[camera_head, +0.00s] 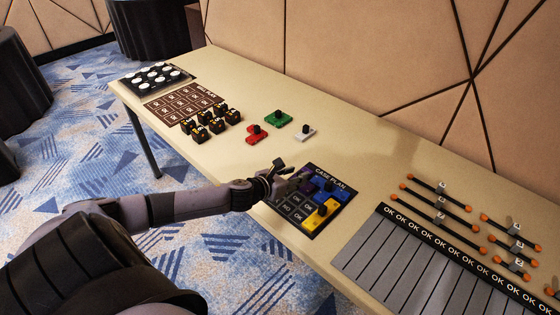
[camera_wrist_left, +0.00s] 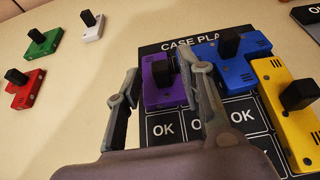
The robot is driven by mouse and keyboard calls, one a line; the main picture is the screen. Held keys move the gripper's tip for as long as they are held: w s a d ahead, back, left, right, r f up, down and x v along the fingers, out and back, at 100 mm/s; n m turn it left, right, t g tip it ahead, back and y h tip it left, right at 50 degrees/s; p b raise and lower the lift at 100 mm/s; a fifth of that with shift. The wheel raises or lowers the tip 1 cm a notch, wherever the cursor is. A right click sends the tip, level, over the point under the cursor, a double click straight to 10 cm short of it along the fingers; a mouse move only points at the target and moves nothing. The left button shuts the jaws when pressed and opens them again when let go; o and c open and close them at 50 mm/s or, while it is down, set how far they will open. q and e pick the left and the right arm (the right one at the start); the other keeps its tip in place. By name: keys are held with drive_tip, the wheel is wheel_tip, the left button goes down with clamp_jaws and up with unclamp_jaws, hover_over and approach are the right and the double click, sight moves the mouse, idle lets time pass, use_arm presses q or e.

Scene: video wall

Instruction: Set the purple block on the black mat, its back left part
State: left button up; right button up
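The black mat with the words CASE PLAN (camera_head: 330,175) lies on the table; it also fills the middle of the left wrist view (camera_wrist_left: 160,48). The purple block (camera_wrist_left: 158,92) with a black knob sits on the mat's back left part, just left of the blue block; in the head view the gripper partly hides it. My left gripper (camera_wrist_left: 163,72) is above the mat with its fingers spread either side of the purple block's knob, with gaps visible. In the head view the left gripper (camera_head: 279,170) reaches the mat's left edge. My right gripper is not in view.
A blue block (camera_wrist_left: 232,68) and a yellow block (camera_wrist_left: 292,110) also sit on the mat. Red (camera_head: 257,134), green (camera_head: 278,118) and white (camera_head: 305,132) blocks stand farther left. A grey striped board (camera_head: 400,255) and orange-ended rods lie to the right.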

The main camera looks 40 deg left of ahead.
use_arm(q)
drive_tip(key=v, duration=0.8)
drive_tip(key=shift+s+r, duration=0.25)
